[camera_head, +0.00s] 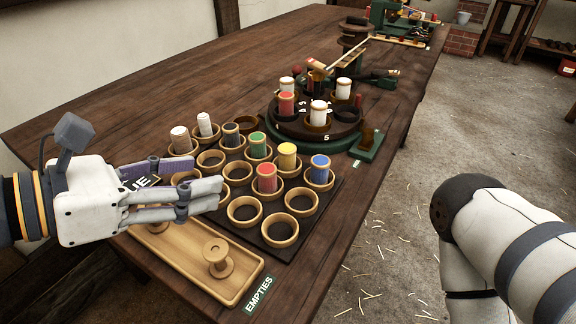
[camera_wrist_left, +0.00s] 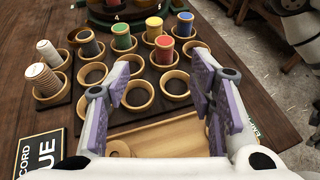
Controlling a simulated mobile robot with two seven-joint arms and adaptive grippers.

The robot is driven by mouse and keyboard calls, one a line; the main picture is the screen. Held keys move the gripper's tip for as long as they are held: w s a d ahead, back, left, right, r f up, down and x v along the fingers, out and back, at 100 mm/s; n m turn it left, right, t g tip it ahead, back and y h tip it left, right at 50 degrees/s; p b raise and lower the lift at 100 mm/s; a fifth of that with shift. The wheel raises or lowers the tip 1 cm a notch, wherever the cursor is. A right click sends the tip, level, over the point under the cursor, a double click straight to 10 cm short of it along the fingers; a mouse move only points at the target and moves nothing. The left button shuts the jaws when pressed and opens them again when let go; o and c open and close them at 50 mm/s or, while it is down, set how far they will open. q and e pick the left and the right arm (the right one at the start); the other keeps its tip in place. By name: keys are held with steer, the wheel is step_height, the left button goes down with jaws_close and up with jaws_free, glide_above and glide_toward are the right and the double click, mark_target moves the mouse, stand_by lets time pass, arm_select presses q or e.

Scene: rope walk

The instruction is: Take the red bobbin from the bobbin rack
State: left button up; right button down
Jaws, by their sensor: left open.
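The red bobbin (camera_head: 266,178) stands upright in a wooden ring cup of the bobbin rack (camera_head: 281,232), a dark board with rows of cups. It also shows in the left wrist view (camera_wrist_left: 164,48), up ahead of the fingers. My left gripper (camera_head: 207,180) is open and empty. It hangs over the near left part of the rack, to the left of the red bobbin and apart from it. In the left wrist view its purple-padded fingers (camera_wrist_left: 160,88) stand wide apart. My right gripper is out of view; only my right arm shows at the right.
Blue (camera_head: 320,168), yellow (camera_head: 287,155) and green (camera_head: 257,144) bobbins stand close behind the red one. Empty cups lie nearer. A wooden empties tray (camera_head: 186,251) holding an empty spool (camera_head: 217,258) lies in front. A round turntable (camera_head: 316,128) with bobbins, one red-topped, stands behind.

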mark_target(262, 171)
arm_select(q)
steer(key=f+b, duration=0.1)
steer(key=w+d+f, duration=0.1)
steer(key=d+f+b, duration=0.1)
steer(key=shift+w+d+b, duration=0.2)
steer(key=shift+w+b, duration=0.1)
steer(key=x, duration=0.2)
steer(key=r+b+x, duration=0.1)
steer(key=x, duration=0.2)
steer(key=b+x, duration=0.1)
steer(key=x, duration=0.1)
steer(key=shift+d+r, duration=0.1)
steer(key=shift+d, duration=0.4)
steer(key=shift+w, duration=0.1)
steer(key=c, duration=1.1)
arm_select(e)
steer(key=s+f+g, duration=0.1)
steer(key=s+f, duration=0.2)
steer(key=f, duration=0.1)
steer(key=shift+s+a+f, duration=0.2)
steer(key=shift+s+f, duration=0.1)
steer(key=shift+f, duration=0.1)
